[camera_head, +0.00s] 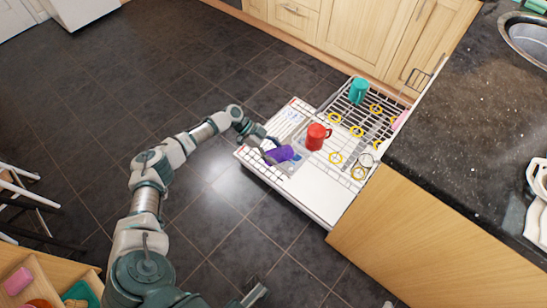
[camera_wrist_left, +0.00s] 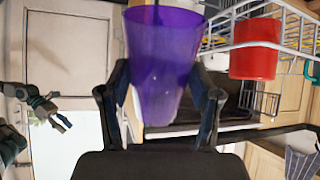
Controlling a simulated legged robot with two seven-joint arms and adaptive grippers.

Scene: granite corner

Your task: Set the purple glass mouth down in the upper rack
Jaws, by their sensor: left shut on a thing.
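A red mug (camera_head: 317,136) stands in the rack right of the glass. A teal cup (camera_head: 358,90) stands at the far end. Several yellow rings (camera_head: 335,157) mark places in the rack. A dark granite counter (camera_head: 475,125) borders the right side. The front white part looks bare.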

